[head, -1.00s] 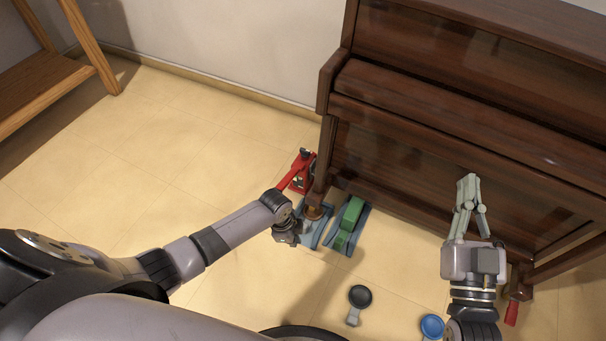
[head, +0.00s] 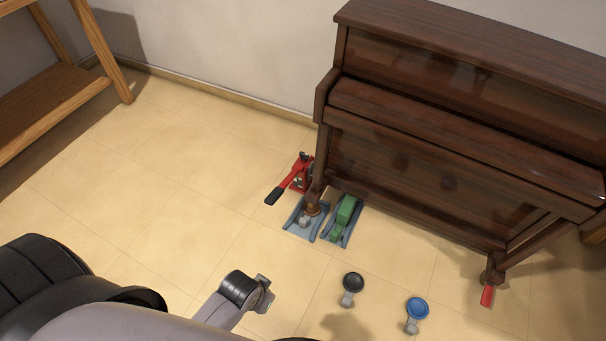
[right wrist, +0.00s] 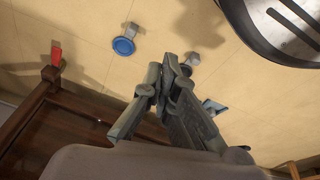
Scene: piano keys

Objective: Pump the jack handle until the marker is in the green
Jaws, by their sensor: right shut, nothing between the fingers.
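The red jack (head: 302,172) stands on the floor beside the piano's left front leg. Its handle (head: 283,188) slants down to the lower left and ends in a black grip. The marker and its green zone are too small to make out. My left gripper (head: 264,293) is low in the head view, well below the handle and apart from it; its fingers are too small to tell open from shut. My right gripper is out of the head view. In the right wrist view its fingers (right wrist: 165,90) are closed together and empty, above the floor near the piano.
The piano (head: 430,160) stands right of the jack. Two blue-grey plates (head: 297,230) lie by its left leg, one carrying a green block (head: 345,212). A black cup (head: 353,282), a blue cup (head: 417,308) and a red wedge (head: 487,295) are on the floor. Floor left of the jack is clear.

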